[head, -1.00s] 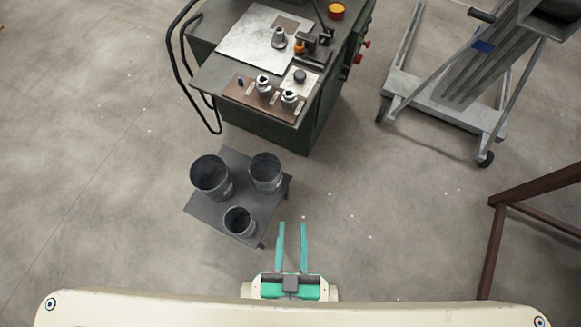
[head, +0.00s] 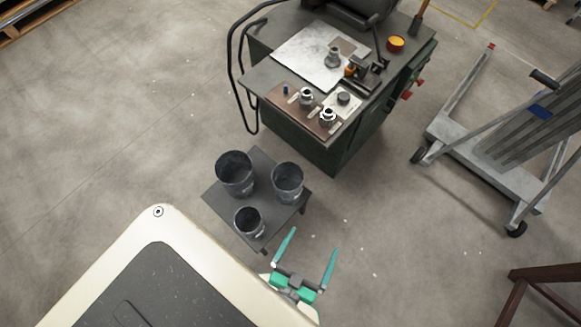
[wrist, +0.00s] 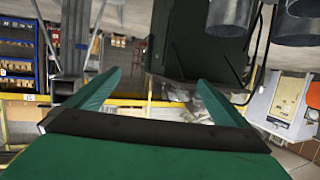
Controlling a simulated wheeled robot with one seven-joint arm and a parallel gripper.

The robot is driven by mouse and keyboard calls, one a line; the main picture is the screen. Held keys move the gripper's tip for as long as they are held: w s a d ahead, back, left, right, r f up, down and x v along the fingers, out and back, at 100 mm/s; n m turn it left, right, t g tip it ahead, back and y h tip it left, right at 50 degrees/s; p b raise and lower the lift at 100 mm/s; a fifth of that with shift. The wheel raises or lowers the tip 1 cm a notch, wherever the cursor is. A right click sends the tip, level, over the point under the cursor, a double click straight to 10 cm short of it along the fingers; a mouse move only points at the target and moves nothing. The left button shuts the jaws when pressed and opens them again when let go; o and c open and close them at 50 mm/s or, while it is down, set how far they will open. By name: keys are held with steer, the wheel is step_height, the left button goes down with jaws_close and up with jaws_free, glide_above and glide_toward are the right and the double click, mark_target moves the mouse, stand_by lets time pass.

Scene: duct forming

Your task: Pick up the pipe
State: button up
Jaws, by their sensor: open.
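Three grey metal pipes stand upright on a low dark table (head: 222,207) in the head view. The largest pipe (head: 235,175) is at the back left, another pipe (head: 288,183) is at the right, and the smallest pipe (head: 249,222) is at the front. My gripper (head: 306,247) has green fingers spread apart and empty. It is just right of the low table's front corner, apart from the pipes. The wrist view shows the open fingers (wrist: 152,92) with nothing between them; parts of pipes (wrist: 232,14) appear at its top right.
A dark green machine bench (head: 320,150) with metal parts on top stands behind the low table. A grey wheeled trolley (head: 480,160) is at the right, and a brown metal frame (head: 535,278) is at the lower right. Floor (head: 400,235) between them is clear.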

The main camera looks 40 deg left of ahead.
steer(key=w+a+f+n+g+y, duration=0.1)
steer(key=w+a+f+y, duration=0.2)
steer(key=f, duration=0.4)
steer(key=w+a+f+n+g, duration=0.1)
steer(key=w+a+f+n, duration=0.15)
steer(key=a+f, duration=0.45)
steer(key=n+g+y, duration=0.1)
steer(key=y, duration=0.1)
glide_toward(287, 198)
steer(key=x, duration=0.5)
steer(key=shift+w+r, duration=0.3)
steer(key=shift+w+a+f+n+g, duration=0.2)
steer(key=shift+a+n+g, duration=0.05)
steer(key=shift+a+g, duration=0.05)
steer(key=x, duration=0.5)
steer(key=shift+r+x, duration=0.1)
steer(key=shift+x, duration=1.25)
steer(key=shift+r+x, duration=0.15)
steer(key=shift+x, duration=1.2)
steer(key=shift+w, duration=0.1)
steer(key=c, duration=0.8)
steer(key=shift+r, duration=0.1)
steer(key=shift+c, duration=1)
steer(key=shift+a+r, duration=0.1)
steer(key=shift+r, duration=0.05)
